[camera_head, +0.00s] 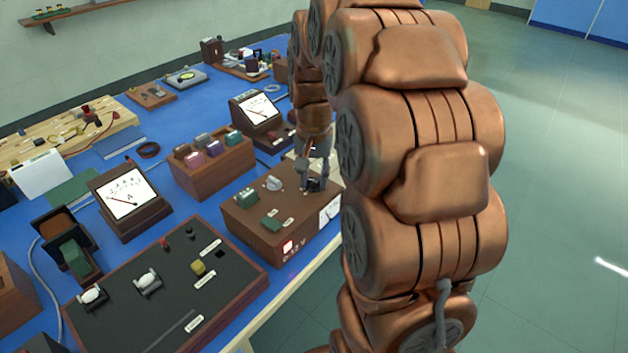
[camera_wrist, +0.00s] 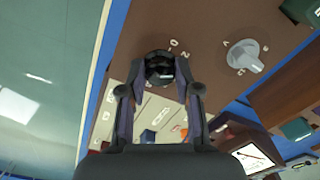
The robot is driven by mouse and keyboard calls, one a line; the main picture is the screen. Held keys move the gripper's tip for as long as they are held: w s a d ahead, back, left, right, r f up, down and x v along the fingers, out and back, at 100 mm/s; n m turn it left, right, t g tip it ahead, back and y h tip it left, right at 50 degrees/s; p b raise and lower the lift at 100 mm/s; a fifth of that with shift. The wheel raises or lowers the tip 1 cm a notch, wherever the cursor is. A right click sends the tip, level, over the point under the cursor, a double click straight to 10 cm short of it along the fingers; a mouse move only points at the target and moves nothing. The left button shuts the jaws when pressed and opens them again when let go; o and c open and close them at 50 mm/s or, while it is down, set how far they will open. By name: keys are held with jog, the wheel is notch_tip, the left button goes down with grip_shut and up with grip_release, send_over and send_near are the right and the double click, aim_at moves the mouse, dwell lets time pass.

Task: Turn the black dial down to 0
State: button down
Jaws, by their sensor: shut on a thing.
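The black dial (camera_wrist: 159,66) is on the top panel of a brown wooden box (camera_head: 242,222). In the wrist view the marks 0 and 2 show beside it. My gripper (camera_wrist: 160,80) is shut on the dial, with one finger on each side of it. In the head view my gripper (camera_head: 314,184) points down at the right part of the box top and partly hides the dial (camera_head: 312,185). The dial's pointer is too dark to read.
A grey knob marked A and B (camera_wrist: 244,57) sits beside the dial. A dark panel board (camera_head: 130,300) and a meter (camera_head: 128,195) stand to the left. The bench edge is close on the right.

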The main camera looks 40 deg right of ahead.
aim_at(314, 180)
jog(key=n+b, duration=0.1)
jog(key=n, duration=0.5)
jog(key=shift+n+b, duration=0.3)
jog(key=n, duration=0.5)
jog(key=shift+n, duration=0.4)
jog(key=c, duration=0.8)
grip_release()
jog(key=shift+r, duration=0.1)
notch_tip(314, 180, up, 12)
